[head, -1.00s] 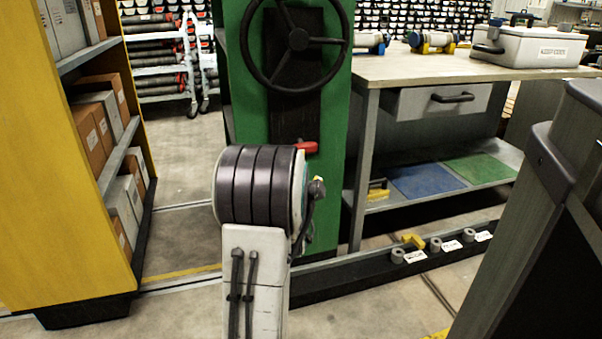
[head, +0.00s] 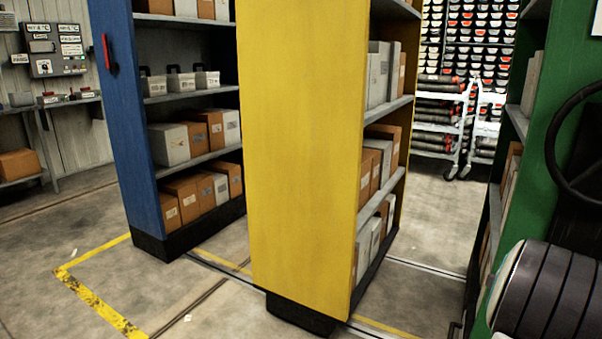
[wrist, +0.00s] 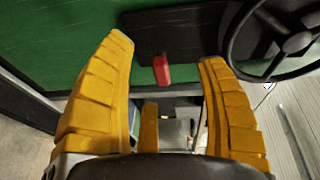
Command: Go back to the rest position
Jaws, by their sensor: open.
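Beyond the fingertips is the green shelf end panel (wrist: 50,35) with a red handle (wrist: 161,69) on a dark plate and a black handwheel (wrist: 285,40) at the upper right. The red handle appears between the fingertips in the picture, apart from both fingers. In the head view my arm shows only at the lower right edge, in front of the green panel (head: 556,60); my gripper is out of that view.
A yellow shelving unit (head: 300,140) with boxes stands in the middle of the head view. A blue unit (head: 128,100) with a red handle stands left of it. A trolley (head: 440,128) with core liners stands behind. Floor (head: 60,230) is open at the left, with yellow tape and rails.

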